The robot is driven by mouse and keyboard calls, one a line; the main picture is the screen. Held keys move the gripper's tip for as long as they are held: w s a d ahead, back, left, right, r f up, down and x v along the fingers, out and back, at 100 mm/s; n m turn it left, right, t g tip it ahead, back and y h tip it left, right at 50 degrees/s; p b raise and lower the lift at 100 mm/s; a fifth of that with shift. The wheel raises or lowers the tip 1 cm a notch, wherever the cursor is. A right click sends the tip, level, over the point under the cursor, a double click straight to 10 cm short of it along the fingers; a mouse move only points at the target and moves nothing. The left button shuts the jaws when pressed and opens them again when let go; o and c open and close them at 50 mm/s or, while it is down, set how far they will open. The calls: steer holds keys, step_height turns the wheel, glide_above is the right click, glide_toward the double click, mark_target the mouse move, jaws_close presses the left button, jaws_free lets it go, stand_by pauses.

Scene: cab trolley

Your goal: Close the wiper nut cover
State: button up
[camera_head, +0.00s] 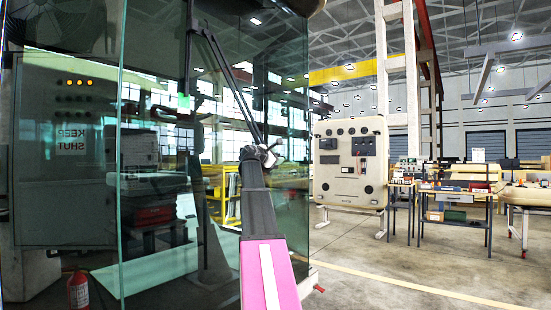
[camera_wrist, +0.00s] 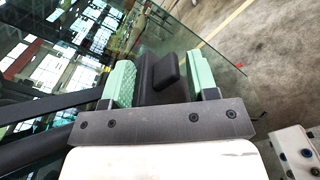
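The black wiper arm (camera_head: 232,85) slants down across the glass in the head view, ending near my gripper (camera_head: 264,156). In the wrist view, my gripper (camera_wrist: 161,72) has its two green fingers spread apart, one on each side of a black block. A raised black flap, which looks like the wiper nut cover (camera_wrist: 168,70), shows between the fingers and stands up rather than lying flat. I cannot tell whether the fingers touch it. The wiper arm (camera_wrist: 50,104) runs off to the left. The nut and the hinge are hidden.
The tinted cab glass (camera_head: 160,130) stands close on the left and reaches behind the wiper. A red fire extinguisher (camera_head: 78,290) is at lower left. A beige control panel (camera_head: 350,165) and a workbench (camera_head: 455,195) stand farther back. The floor at right is open.

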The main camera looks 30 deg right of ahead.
steer(key=v, duration=1)
steer(key=shift+s+a, duration=0.15)
steer(key=shift+a, duration=0.25)
